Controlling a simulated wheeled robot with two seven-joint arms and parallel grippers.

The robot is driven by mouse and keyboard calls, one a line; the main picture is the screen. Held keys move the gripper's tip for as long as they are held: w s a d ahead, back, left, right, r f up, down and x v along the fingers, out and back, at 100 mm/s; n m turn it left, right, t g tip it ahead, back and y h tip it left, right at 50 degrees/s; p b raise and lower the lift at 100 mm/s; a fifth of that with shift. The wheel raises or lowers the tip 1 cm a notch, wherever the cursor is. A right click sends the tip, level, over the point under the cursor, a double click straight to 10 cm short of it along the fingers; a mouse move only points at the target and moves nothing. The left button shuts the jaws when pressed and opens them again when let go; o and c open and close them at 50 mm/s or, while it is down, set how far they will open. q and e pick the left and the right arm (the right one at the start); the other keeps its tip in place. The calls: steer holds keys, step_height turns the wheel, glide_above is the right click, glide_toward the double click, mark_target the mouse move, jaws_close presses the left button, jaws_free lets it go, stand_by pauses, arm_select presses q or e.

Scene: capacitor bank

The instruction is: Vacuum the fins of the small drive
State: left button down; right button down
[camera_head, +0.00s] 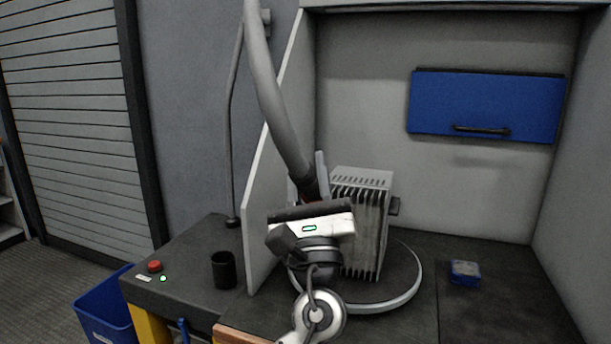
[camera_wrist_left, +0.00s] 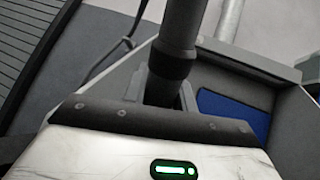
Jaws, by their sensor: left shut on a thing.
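The small drive (camera_head: 362,225) is a light grey box with upright fins on its front left side and a slotted top. It stands upright on a round turntable (camera_head: 403,298) inside the booth. My left gripper (camera_head: 315,185) is shut on the dark end of a grey vacuum hose (camera_head: 277,105), just left of the fins. The hose also shows in the left wrist view (camera_wrist_left: 175,42), rising from between the fingers. The nozzle's mouth is hidden behind my gripper, so I cannot tell whether it touches the fins. My right gripper is out of view.
A white booth wall (camera_head: 277,160) stands close left of the hose. A blue and grey block (camera_head: 465,272) lies on the dark bench at right. A black cup (camera_head: 223,269) and a red button (camera_head: 154,266) are on the left side table. A blue cabinet (camera_head: 487,103) hangs behind.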

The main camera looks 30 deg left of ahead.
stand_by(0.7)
arm_select(q)
steer(key=d, duration=0.2)
steer(key=w+d, duration=0.1)
steer(key=shift+d+b, duration=0.35)
steer(key=shift+b, duration=0.05)
stand_by(0.8)
steer(key=shift+d, duration=0.15)
steer(key=shift+w+d+b, duration=0.2)
steer(key=shift+d+b, duration=0.05)
steer(key=shift+d, duration=0.65)
steer(key=shift+w+d+b, duration=0.2)
steer(key=shift+d+b, duration=0.05)
steer(key=shift+d, duration=0.6)
